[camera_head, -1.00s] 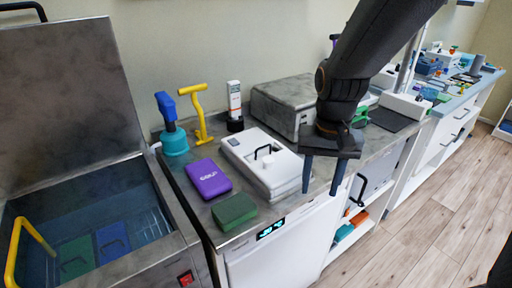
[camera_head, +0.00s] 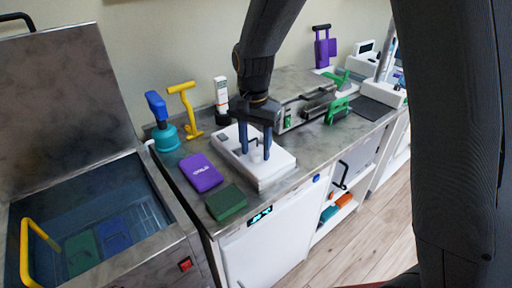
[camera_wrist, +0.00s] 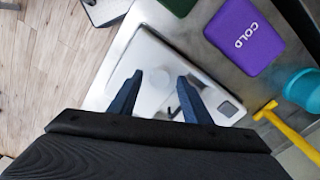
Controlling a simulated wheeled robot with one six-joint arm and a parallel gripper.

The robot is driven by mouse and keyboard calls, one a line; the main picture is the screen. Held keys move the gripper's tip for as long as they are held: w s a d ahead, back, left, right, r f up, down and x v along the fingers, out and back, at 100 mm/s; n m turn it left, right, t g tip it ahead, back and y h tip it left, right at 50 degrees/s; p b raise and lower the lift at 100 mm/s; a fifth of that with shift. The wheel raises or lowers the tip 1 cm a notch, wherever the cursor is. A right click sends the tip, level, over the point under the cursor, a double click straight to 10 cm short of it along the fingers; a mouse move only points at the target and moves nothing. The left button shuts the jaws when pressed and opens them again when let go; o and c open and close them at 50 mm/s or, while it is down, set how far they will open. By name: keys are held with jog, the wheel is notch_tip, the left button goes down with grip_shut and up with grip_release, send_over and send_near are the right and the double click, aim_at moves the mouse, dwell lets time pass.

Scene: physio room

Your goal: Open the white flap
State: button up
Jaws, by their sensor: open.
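The white flap (camera_head: 277,168) is the flat lid of a low white unit on the grey counter, with a small dark loop handle (camera_head: 253,142) on top. It lies closed. My gripper (camera_head: 255,153) is above it, fingers pointing down, one finger on each side of the handle. The jaws are open and hold nothing. In the wrist view the flap (camera_wrist: 150,50) fills the space between and beyond my open fingers (camera_wrist: 156,98). A round pale disc and part of the dark handle show between them. Whether my fingertips touch the flap cannot be told.
A purple pack (camera_head: 201,172) and a green pack (camera_head: 226,203) lie left of the flap. A grey metal unit (camera_head: 300,108) is close on the right. An open tank is at left.

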jog(key=shift+f, duration=0.35)
grip_shut()
jog(key=shift+r, duration=0.1)
